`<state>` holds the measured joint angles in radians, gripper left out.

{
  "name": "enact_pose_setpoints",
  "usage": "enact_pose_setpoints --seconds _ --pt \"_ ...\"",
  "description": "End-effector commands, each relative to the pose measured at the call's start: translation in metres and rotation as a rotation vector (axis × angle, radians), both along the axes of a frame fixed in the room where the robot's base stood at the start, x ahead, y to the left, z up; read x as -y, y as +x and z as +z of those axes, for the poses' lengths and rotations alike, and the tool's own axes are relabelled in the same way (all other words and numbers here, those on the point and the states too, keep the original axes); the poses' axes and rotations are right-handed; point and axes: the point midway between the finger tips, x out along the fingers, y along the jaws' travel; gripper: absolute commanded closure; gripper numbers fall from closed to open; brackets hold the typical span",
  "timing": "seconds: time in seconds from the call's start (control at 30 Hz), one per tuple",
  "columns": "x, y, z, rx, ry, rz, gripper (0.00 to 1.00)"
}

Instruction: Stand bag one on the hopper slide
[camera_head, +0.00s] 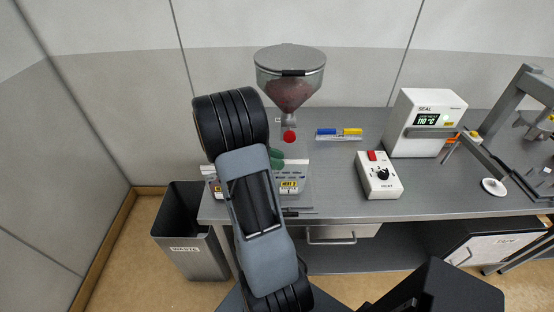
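The hopper (290,75) is a clear funnel with a grey lid and reddish-brown contents, standing at the back of the bench. Below its spout is a red round part (290,137). A green piece (276,157) shows beside my arm; I cannot tell what it is. A pale unit with a yellow label (290,184) stands below it, partly behind my arm. I cannot make out bag one or the slide with certainty. My arm rises in front of this area and hides much of it. I cannot make out my gripper.
A grey bench (335,185) carries blue and yellow markers (339,132), a white heat control box (380,175), a seal machine (425,123) reading 110 °C and a grey frame (505,110). A waste bin (186,235) stands at left. The bench front-centre is clear.

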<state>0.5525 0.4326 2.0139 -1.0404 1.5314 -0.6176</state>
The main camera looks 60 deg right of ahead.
Motion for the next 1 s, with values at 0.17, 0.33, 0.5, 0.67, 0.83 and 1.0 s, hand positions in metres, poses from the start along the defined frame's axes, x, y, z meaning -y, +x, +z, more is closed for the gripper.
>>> enact_pose_setpoints --seconds 0.17,0.33,0.5,0.67,0.83,1.0 --pt "0.0 0.0 0.0 0.0 0.0 0.0 0.61" --pt "0.0 0.001 0.0 0.0 0.0 0.0 0.61" --pt "-0.008 0.012 0.004 0.002 -0.001 0.002 0.61" --pt "-0.024 0.035 0.014 0.003 -0.002 0.004 0.61" --pt "-0.044 0.062 0.026 0.003 -0.002 0.003 0.61" --pt "-0.06 0.084 0.037 0.002 -0.001 0.002 0.61"
